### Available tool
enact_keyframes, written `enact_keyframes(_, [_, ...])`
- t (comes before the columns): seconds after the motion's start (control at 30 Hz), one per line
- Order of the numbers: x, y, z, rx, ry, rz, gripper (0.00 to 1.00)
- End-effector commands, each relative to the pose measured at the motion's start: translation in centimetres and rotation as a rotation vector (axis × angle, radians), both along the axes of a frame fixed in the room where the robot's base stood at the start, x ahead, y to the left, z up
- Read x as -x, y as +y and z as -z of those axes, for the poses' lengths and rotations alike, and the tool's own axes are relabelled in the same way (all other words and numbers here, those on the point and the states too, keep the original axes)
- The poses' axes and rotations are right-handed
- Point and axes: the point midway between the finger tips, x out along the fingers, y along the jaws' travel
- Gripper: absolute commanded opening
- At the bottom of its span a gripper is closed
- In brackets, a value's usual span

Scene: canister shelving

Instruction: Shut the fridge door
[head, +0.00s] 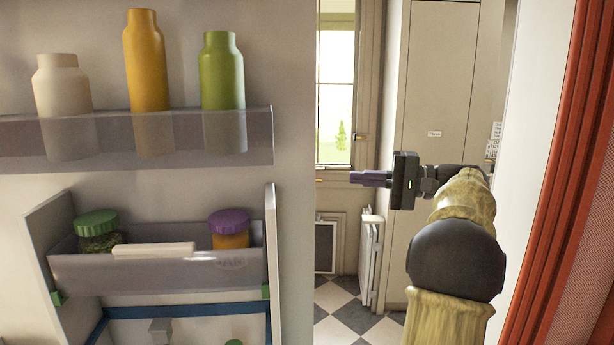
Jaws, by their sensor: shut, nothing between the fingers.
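The fridge door (296,150) stands open and fills the left half of the head view, its inner side facing me. Its upper clear shelf (258,155) holds a cream bottle (62,100), a yellow bottle (146,65) and a green bottle (221,75). A lower bin (215,275) holds a green-lidded jar (98,230) and a purple-lidded jar (230,228). My gripper (356,178) is shut and empty. In the picture it is right of the door's edge, pointing left towards it, with a visible gap between them. The fridge body is not clearly in view.
A window (335,95) and a tall pale cabinet (436,70) stand behind my gripper. A checkered floor (350,310) shows in the gap beyond the door. A red-framed panel (560,180) runs close along the right side, beside my arm.

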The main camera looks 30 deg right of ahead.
Motion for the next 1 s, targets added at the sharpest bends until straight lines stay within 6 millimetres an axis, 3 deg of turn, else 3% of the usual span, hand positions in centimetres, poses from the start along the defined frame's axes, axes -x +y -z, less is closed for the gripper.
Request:
enact_keyframes(0.53, [-0.6, 0.6, -0.1, -0.001, 0.001, -0.001, 0.00])
enact_keyframes(1.0, [-5.7, 6.3, -0.4, -0.002, 0.002, -0.004, 0.00])
